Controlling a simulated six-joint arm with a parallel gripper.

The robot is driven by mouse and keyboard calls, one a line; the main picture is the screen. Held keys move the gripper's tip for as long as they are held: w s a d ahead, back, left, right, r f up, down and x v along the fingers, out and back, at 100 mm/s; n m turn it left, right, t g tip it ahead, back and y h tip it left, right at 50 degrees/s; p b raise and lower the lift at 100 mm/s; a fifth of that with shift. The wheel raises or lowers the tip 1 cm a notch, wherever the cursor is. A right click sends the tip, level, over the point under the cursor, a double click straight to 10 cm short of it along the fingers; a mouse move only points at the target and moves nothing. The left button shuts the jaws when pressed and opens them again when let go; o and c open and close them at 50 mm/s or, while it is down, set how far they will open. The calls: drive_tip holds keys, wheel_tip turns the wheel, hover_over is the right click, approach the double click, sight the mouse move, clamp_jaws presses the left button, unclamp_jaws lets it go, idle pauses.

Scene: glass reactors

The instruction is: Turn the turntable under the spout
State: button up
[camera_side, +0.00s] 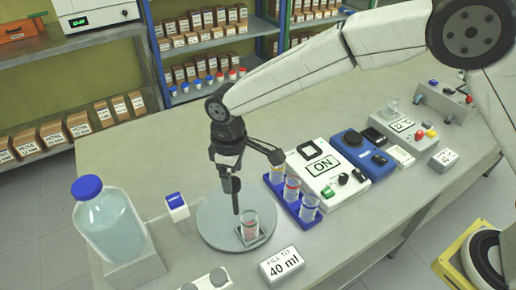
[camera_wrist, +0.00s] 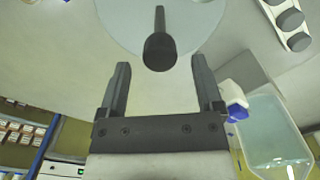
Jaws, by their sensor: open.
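The grey round turntable (camera_side: 212,228) lies flat on the bench; its pale disc also shows at the top of the wrist view (camera_wrist: 120,25). A dark upright peg (camera_side: 236,200) stands on it and shows in the wrist view (camera_wrist: 160,48). A small glass beaker (camera_side: 250,226) with red marks stands on a square plate near the turntable's front right. The spout (camera_side: 177,207), a white block with a blue top, stands at the turntable's left edge, away from the beaker. My gripper (camera_wrist: 160,68) is open and empty, its fingers pointing toward the peg, with the peg's knob between the fingertip lines. Contact cannot be told.
A large blue-capped bottle (camera_side: 108,228) of pale liquid stands left of the spout. A blue rack (camera_side: 284,200) with glass vessels stands close right of the turntable. A white ON box (camera_side: 328,172) is beyond it. A "fill to 40 ml" card (camera_side: 281,264) stands in front.

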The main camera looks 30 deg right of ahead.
sight(235, 199)
drive_tip(key=shift+f, duration=1.05)
clamp_jaws()
